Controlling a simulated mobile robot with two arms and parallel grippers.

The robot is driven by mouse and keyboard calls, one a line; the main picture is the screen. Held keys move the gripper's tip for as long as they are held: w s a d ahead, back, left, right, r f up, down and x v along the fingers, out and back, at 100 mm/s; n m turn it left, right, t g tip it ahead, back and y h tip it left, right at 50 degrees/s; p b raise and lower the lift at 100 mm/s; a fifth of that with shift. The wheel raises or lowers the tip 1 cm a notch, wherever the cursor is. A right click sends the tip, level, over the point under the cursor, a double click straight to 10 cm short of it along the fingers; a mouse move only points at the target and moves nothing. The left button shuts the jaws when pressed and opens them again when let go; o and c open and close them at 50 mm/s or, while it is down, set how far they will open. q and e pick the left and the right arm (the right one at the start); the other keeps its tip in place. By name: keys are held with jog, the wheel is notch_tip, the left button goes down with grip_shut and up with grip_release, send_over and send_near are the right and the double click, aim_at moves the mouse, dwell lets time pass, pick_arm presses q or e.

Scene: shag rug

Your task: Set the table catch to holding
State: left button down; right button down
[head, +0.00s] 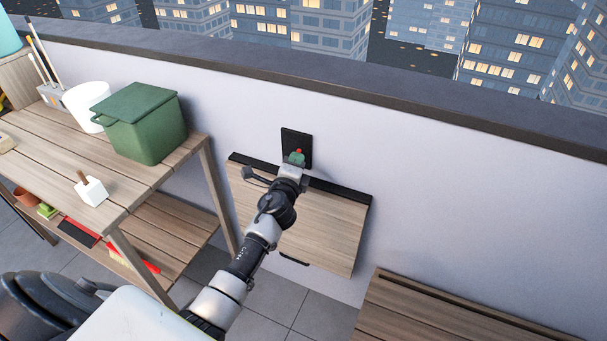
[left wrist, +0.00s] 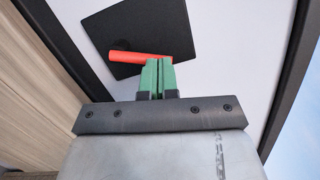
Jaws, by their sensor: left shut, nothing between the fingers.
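The catch is a black square plate (head: 290,140) on the pale wall with a small red lever (head: 299,151). In the left wrist view the red lever (left wrist: 135,56) lies across the black plate (left wrist: 125,25), running left from my fingertips. The wooden fold-down table (head: 325,222) is at the wall just below the catch, with a black strip along its wall side. My left gripper (head: 295,158) is in front of the plate, its green fingers (left wrist: 158,75) together and empty. The fingertips are at the lever's right end; I cannot tell if they touch. My right gripper is out of view.
A wooden shelf table (head: 60,155) at left holds a green lidded bin (head: 145,125), a white pot (head: 88,105) and a white block with a wooden handle (head: 92,190). A wooden bench (head: 430,315) is at lower right. The wall right of the catch is clear.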

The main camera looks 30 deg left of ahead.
pick_arm(q)
jog(key=shift+a+r+n+g+p, duration=0.15)
jog(key=shift+a+n+p, duration=0.2)
jog(key=shift+n, duration=0.3)
jog(key=shift+a+r+n+g+p, duration=0.1)
jog(key=shift+a+n+g+p, duration=0.05)
jog(key=shift+n+p, duration=0.4)
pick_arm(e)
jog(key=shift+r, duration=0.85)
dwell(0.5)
